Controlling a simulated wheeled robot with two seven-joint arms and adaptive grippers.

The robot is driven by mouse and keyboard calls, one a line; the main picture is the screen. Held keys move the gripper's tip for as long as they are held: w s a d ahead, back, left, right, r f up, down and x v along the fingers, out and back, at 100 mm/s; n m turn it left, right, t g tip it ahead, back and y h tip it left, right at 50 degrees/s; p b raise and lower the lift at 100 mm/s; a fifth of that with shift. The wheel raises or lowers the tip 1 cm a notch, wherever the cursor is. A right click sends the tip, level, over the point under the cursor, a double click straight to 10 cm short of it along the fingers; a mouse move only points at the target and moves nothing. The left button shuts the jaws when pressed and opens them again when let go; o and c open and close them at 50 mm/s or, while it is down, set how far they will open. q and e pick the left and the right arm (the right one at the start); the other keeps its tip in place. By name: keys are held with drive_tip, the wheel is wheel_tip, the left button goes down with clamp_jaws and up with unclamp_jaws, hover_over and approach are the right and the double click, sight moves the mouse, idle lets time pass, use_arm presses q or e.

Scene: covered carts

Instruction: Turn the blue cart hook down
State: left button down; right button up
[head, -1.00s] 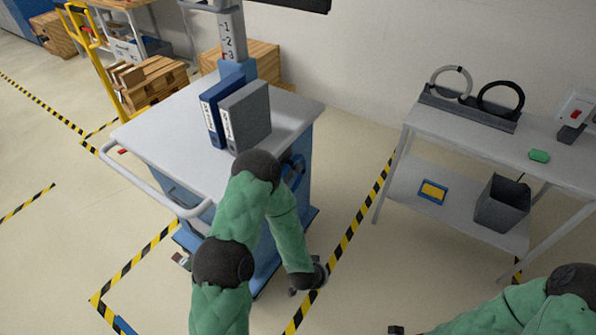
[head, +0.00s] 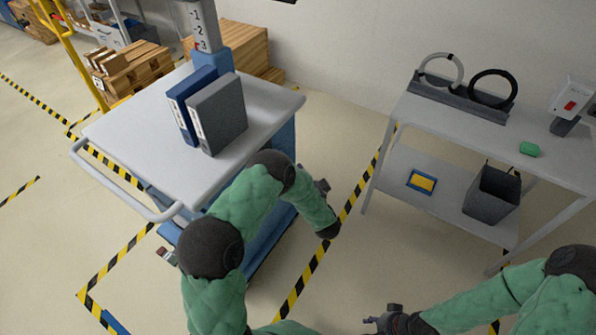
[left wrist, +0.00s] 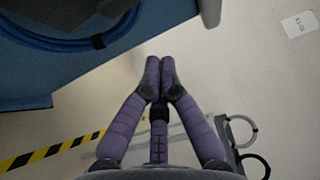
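The cart (head: 150,135) has a grey top and blue sides, and stands at the left of the head view. Its blue side panel (left wrist: 160,22) fills the upper left of the left wrist view, with a dark blue looped cable or hose (left wrist: 60,43) hanging on it. A dark piece shows at the top of this loop; I cannot tell whether it is the hook. My left gripper (left wrist: 160,68) has its purple fingertips together with nothing between them, apart from the panel. In the head view it (head: 322,186) is beside the cart's right side, partly behind my arm. My right gripper (head: 372,321) is low in the middle, away from the cart.
A blue binder (head: 190,105) and a grey binder (head: 220,115) stand on the cart top. A grey bench (head: 450,125) with two rings, a green object (head: 528,149) and a dark bin (head: 491,192) stands at right. Striped floor lies free between cart and bench.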

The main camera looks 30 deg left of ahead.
use_arm(q)
drive_tip(key=w+a+b, duration=0.1)
drive_tip(key=a+b, duration=0.2)
drive_tip(key=a, duration=0.3)
drive_tip(key=shift+w+a, duration=0.15)
drive_tip(key=shift+w, duration=0.15)
use_arm(e)
drive_tip(key=shift+f, duration=1.75)
drive_tip(key=shift+s+d+f, duration=0.15)
drive_tip(key=shift+s, duration=0.6)
